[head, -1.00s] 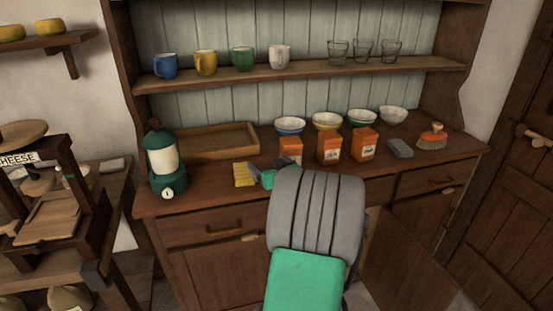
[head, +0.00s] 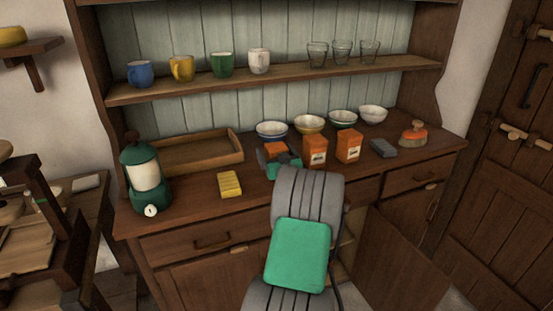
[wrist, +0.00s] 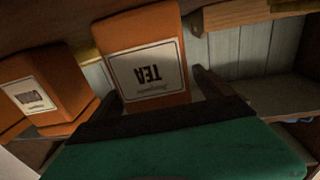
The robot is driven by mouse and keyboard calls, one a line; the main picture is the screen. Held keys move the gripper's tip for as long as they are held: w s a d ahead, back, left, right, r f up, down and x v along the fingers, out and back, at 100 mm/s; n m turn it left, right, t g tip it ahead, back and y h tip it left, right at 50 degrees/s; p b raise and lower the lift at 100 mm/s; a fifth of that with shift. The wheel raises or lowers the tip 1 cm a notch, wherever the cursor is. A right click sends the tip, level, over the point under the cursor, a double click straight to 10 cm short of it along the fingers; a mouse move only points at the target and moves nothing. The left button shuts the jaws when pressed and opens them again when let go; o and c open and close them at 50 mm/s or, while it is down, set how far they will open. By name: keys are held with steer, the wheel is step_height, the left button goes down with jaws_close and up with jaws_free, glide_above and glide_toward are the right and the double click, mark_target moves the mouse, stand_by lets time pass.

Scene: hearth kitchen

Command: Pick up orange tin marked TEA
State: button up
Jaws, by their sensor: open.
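The orange tin marked TEA (wrist: 143,35) stands in the wrist view with its label upside down. In the head view it is the leftmost of three orange tins (head: 275,148), mostly hidden behind my gripper (head: 279,160). In the wrist view my gripper (wrist: 155,92) is open, with one dark finger on each side of the TEA tin. I cannot tell whether either finger touches it.
Two more orange tins (head: 315,151) (head: 348,145) stand close to the right. Several bowls (head: 310,124) are behind them. A yellow sponge (head: 229,184) lies at left, near a wooden tray (head: 200,152) and a green lantern (head: 146,178). A grey block (head: 383,148) lies at right.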

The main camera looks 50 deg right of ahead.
steer(key=shift+x, duration=0.8)
steer(key=shift+s+r, duration=0.1)
steer(key=c, duration=1.9)
